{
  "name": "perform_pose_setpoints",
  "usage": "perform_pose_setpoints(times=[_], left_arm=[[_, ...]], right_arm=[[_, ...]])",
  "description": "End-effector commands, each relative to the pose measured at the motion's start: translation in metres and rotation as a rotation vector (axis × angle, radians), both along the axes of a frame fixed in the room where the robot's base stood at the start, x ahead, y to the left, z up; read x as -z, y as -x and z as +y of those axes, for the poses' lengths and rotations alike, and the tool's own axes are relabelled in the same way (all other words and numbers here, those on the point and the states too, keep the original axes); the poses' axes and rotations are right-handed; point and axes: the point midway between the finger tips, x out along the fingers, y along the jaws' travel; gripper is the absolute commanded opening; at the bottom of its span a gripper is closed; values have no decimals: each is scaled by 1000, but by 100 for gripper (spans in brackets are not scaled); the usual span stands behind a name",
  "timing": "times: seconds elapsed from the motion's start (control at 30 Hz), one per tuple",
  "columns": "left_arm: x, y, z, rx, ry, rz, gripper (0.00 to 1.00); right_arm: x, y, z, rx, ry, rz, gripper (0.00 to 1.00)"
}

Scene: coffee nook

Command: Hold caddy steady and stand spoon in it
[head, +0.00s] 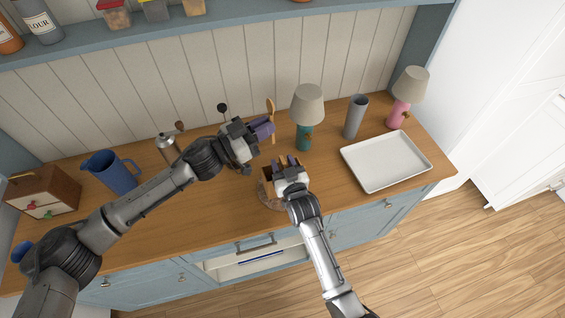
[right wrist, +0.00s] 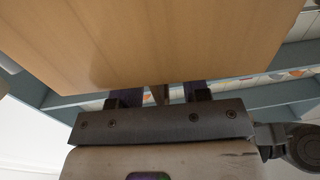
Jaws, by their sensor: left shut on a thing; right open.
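My left gripper (head: 265,130) is shut on a wooden spoon (head: 270,106) and holds it upright above the counter. The spoon's bowl points up. The brown caddy (head: 265,186) stands near the counter's front edge, partly hidden by my right gripper. My right gripper (head: 286,162) is open at the caddy's far right side. In the right wrist view, a pale wooden surface (right wrist: 150,45) fills the upper middle and covers the fingertips. I cannot tell whether the fingers touch the caddy.
A teal lamp (head: 304,105) stands behind my right gripper. A grey vase (head: 355,117), a pink lamp (head: 403,98) and a white tray (head: 385,161) are to the right. A blue pitcher (head: 110,172) and a wooden box (head: 42,193) are at left. A drawer (head: 255,258) is open below the counter.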

Motion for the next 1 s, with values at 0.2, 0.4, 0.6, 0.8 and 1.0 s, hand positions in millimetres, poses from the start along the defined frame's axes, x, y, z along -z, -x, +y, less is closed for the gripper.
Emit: perform_pose_setpoints(times=[0.2,0.4,0.6,0.8,1.0], left_arm=[[0,0,0,0,0,0,0],[0,0,0,0,0,0,0],[0,0,0,0,0,0,0],[0,0,0,0,0,0,0],[0,0,0,0,0,0,0]], right_arm=[[0,-3,1,0,0,0,43],[0,-3,1,0,0,0,39],[0,-3,1,0,0,0,20],[0,-2,1,0,0,0,0],[0,-2,1,0,0,0,0]])
